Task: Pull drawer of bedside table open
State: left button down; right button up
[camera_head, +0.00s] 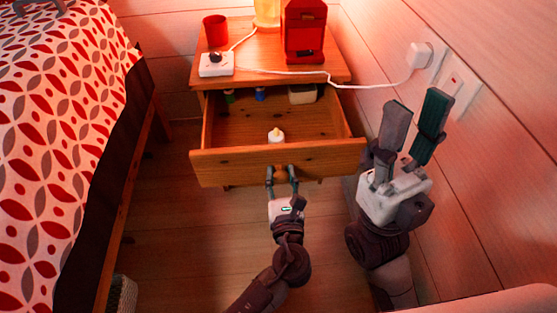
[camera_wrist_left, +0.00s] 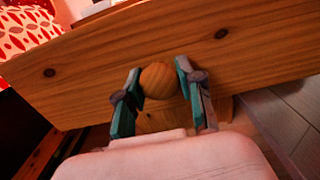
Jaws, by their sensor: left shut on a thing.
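The wooden bedside table (camera_head: 262,56) stands against the back wall. Its drawer (camera_head: 225,163) is pulled out toward me, with its inside in view. My left gripper (camera_head: 282,178) is at the middle of the drawer front, shut on the round wooden knob (camera_wrist_left: 159,80). In the left wrist view one finger lies on each side of the knob, and the drawer front (camera_wrist_left: 90,73) fills much of the picture. My right gripper (camera_head: 415,130) is raised to the right of the drawer, near the wall, with its fingers apart and nothing between them.
The drawer holds a small cream bottle (camera_head: 276,135), a pale box (camera_head: 302,94) and small bottles at the back. The bed (camera_head: 60,120) is left; the wall is close on the right.

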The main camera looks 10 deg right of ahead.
pick_arm(q)
jog(key=shift+s, duration=0.25)
jog(key=c, duration=0.7)
grip_release()
jog(key=s, duration=1.2)
